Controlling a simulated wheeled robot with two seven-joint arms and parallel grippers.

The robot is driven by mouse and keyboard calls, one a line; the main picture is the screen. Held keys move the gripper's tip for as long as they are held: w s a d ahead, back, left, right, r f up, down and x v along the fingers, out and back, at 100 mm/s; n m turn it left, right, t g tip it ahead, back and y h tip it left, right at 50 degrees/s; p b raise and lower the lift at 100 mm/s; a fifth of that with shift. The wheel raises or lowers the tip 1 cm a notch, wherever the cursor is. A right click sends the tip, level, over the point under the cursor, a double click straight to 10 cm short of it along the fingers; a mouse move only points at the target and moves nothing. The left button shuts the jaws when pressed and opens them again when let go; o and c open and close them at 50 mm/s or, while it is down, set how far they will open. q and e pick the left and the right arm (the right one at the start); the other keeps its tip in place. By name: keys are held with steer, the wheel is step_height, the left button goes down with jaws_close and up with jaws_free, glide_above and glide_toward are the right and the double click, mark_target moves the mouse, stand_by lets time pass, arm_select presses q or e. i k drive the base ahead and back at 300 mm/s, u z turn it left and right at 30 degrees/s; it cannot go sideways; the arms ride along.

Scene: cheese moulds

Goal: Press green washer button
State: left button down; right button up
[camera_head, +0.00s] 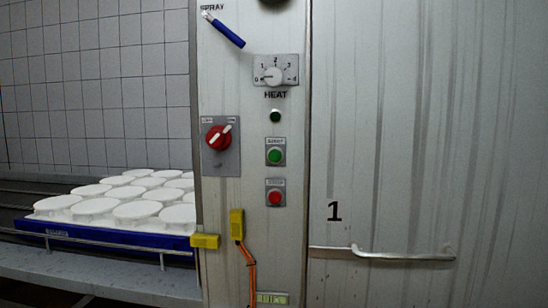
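The green washer button (275,156) is a round green knob on a small grey plate, on the upright metal panel (240,110) near the middle of the head view. A red button (275,198) sits on a similar plate directly below it. A smaller dark green round light or button (275,116) sits above it, under the word HEAT. Neither of my grippers shows in the view, and nothing covers the green button.
The panel also carries a red rotary switch (219,138), a white HEAT dial (273,76), a blue lever (228,33) and yellow connectors (237,224). Right is a metal door with a horizontal handle (400,256). Left, white moulds (137,210) fill a blue tray (110,238).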

mark_target(275, 156)
steer(key=z, duration=2.7)
steer(key=i, duration=0.35)
steer(key=u, duration=2.4)
steer(key=i, duration=0.5)
steer(key=z, duration=0.05)
